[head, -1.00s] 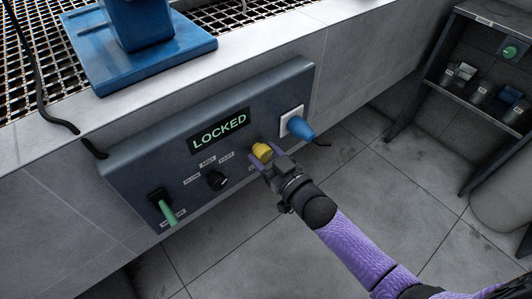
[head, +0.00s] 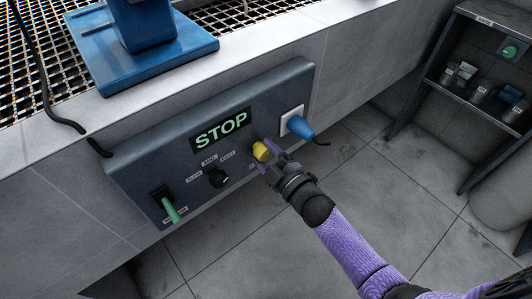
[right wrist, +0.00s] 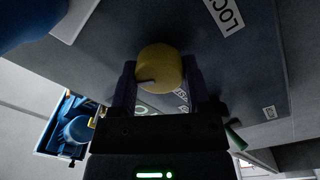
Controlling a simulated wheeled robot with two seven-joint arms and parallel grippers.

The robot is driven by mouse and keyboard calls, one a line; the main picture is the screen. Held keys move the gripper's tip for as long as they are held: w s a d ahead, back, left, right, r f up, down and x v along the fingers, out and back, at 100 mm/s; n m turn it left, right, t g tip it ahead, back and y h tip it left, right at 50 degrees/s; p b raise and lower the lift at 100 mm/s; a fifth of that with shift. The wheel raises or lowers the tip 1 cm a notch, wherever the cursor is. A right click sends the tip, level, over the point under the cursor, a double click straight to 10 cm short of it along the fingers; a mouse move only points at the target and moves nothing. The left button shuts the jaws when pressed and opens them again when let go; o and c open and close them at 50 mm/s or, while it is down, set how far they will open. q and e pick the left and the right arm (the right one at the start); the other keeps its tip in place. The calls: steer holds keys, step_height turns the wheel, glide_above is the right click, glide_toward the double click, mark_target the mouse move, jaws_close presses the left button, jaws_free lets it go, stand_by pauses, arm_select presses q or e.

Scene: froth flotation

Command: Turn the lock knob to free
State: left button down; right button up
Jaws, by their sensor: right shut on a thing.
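The yellow lock knob (head: 261,151) sits on the right part of the dark control panel (head: 285,93). My right gripper (head: 266,156) is shut on the knob, with one purple finger on each side. The right wrist view shows the yellow knob (right wrist: 160,68) between the two fingers (right wrist: 160,85), with a dark mark on its face. A label that begins with "LOC" (right wrist: 224,12) is beside it. The panel's display (head: 221,130) reads "STOP" in green letters. My left gripper is not in view.
A black selector knob (head: 218,179) and a green-handled lever (head: 168,208) are on the panel's left. A shelf (head: 446,88) with several containers stands at the right. The floor between is clear.

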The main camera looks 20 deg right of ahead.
steer(key=n, duration=0.3)
steer(key=shift+f+n, duration=0.1)
steer(key=shift+n, duration=0.3)
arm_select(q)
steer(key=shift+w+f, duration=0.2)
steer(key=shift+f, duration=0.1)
arm_select(e)
steer(key=shift+n, duration=0.9)
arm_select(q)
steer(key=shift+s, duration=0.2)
arm_select(e)
steer(key=o, duration=0.9)
steer(key=shift+c, duration=0.2)
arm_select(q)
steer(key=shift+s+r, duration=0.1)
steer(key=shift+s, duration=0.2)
arm_select(e)
steer(key=o, duration=0.4)
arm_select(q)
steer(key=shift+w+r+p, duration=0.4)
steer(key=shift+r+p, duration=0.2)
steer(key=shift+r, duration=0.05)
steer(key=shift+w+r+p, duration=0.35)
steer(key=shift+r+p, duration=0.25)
arm_select(e)
steer(key=v, duration=1)
